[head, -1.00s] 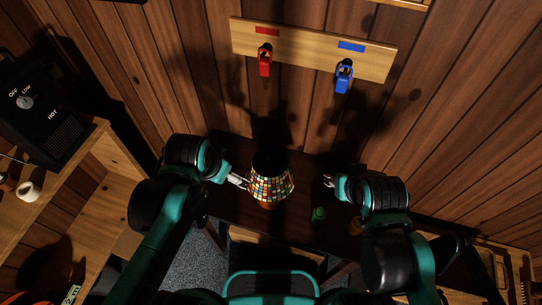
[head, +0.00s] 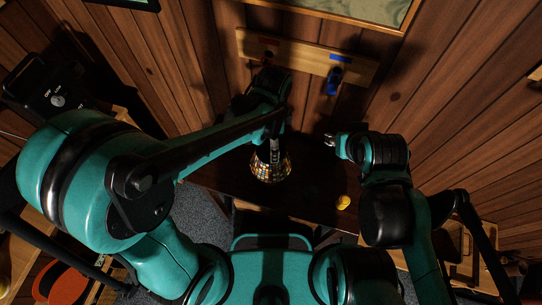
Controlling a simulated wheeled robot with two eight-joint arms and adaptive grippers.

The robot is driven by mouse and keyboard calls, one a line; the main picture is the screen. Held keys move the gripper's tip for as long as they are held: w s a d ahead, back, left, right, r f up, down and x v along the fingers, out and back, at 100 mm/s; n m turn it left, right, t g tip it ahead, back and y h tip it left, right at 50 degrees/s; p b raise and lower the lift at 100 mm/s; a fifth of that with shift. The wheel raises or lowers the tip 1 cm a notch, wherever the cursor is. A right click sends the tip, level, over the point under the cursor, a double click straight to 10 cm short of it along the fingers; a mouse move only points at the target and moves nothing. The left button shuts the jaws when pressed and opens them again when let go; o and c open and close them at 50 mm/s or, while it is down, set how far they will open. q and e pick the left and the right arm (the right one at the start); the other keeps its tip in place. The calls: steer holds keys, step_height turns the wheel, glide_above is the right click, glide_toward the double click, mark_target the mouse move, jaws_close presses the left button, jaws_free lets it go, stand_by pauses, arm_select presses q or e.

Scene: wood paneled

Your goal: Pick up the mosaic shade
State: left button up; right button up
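The mosaic shade (head: 269,170), a small multicoloured tiled cone, stands upright on the dark table. My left arm reaches over from the left and partly covers the top of the shade. My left gripper (head: 275,148) points down at the shade's upper opening. Shadow and the arm hide its fingertips, so I cannot tell whether they grip the rim. My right gripper (head: 330,140) is to the right of the shade, apart from it and above the table. Its fingers are too small to judge.
A yellow object (head: 343,202) lies on the dark table (head: 313,190), right of the shade. A wooden board (head: 356,72) with a blue hook (head: 333,82) is on the wall behind. A black heater (head: 50,92) stands at the far left.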

mark_target(261, 167)
arm_select(q)
steer(key=f, duration=0.4)
steer(key=shift+a+f+b, duration=0.25)
steer(key=shift+f+b, duration=0.05)
steer(key=shift+b, duration=0.05)
steer(key=shift+s+r, duration=0.1)
steer(key=shift+s, duration=0.1)
steer(key=c, duration=1.9)
steer(key=shift+s, duration=0.15)
steer(key=shift+c, duration=0.4)
steer(key=shift+o, duration=0.3)
